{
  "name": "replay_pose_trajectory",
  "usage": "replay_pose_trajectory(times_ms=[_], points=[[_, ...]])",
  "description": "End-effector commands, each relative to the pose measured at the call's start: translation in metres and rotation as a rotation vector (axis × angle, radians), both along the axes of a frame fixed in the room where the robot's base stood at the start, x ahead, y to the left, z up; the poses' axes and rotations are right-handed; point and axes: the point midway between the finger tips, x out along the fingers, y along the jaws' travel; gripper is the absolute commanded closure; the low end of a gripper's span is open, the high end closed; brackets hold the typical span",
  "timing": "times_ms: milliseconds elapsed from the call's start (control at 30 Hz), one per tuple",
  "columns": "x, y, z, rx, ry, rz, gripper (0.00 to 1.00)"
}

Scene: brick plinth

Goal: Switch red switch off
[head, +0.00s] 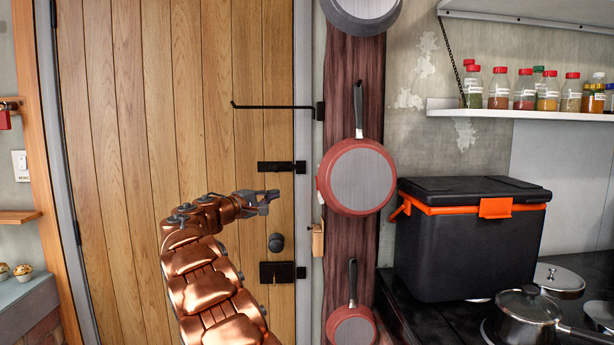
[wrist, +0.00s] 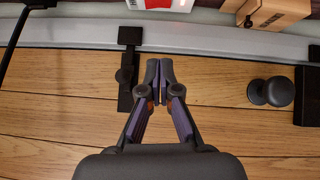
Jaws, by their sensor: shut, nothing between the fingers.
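My gripper (head: 271,197) is shut and empty, held in front of the wooden door with its fingertips toward the door's right edge. In the wrist view my gripper (wrist: 160,78) points up toward the pale door frame. A white-and-red fitting (wrist: 160,4) is cut off by the top edge there, ahead of and apart from the fingertips. It may be the red switch; its lever position cannot be told. In the head view only a small red-and-white sliver (head: 319,190) shows at that place, beside the red pan.
The door (head: 130,130) has a black latch (wrist: 128,72) and a round knob (head: 276,242). Pans (head: 357,178) hang to the right. A black cooler (head: 465,250) and pots stand on the right counter.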

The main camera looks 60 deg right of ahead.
Motion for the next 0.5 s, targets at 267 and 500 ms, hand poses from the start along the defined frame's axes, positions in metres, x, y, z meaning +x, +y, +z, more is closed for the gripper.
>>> replay_pose_trajectory(times_ms=[267, 500], points=[[0.0043, -0.0067, 0.0083, -0.034, 0.007, 0.000, 1.00], [0.0039, -0.0073, 0.0085, -0.033, 0.006, 0.000, 1.00]])
